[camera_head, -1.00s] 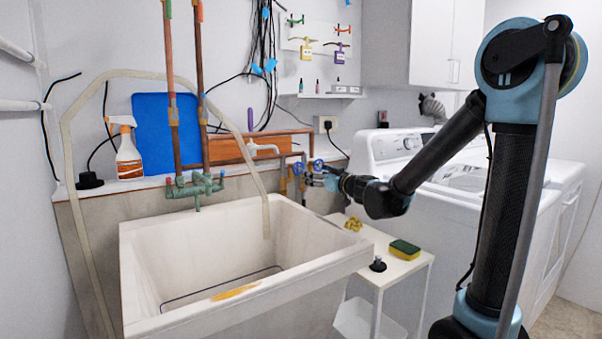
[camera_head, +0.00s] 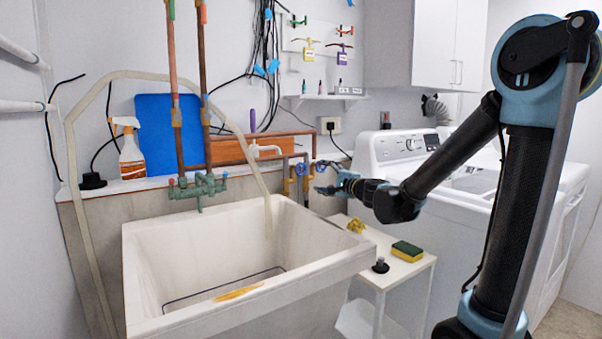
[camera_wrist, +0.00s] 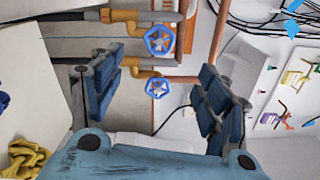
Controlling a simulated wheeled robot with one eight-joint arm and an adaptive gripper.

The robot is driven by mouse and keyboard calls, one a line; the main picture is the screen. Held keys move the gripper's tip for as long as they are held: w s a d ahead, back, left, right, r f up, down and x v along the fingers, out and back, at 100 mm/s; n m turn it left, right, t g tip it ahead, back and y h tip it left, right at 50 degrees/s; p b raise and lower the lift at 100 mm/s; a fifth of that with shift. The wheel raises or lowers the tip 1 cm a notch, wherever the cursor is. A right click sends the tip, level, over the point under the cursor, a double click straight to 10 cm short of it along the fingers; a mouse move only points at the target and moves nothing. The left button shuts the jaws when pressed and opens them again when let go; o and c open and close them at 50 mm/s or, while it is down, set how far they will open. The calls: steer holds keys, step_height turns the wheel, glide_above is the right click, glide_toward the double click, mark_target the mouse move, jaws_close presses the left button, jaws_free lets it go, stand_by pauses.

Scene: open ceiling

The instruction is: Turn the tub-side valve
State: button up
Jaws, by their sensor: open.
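Two blue valve handles sit on brass pipe fittings beside the tub. The tub-side valve is the left handle (camera_head: 300,169) in the head view and the upper one (camera_wrist: 160,40) in the wrist view. The other handle (camera_head: 320,166) is to its right, and lower in the wrist view (camera_wrist: 157,89). My gripper (camera_head: 326,178) is just right of the valves. In the wrist view its fingers (camera_wrist: 161,88) are spread and empty, with the lower handle seen between them and the tub-side handle above that gap. I see no finger touching either handle, though depth is hard to judge.
The white tub (camera_head: 140,240) is left of the valves. The washing machine (camera_head: 400,170) is close on the right.

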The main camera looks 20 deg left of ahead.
mark_target(302, 169)
steer(key=w+a+m, duration=0.3)
steer(key=a+m, duration=0.1)
steer(key=w+a+m, duration=0.7)
steer(key=a+m, duration=0.1)
steer(key=m, duration=0.1)
steer(key=shift+w, duration=0.25)
stand_by(0.8)
steer(key=c, duration=1.1)
steer(key=shift+a, duration=0.25)
steer(key=shift+d, duration=0.3)
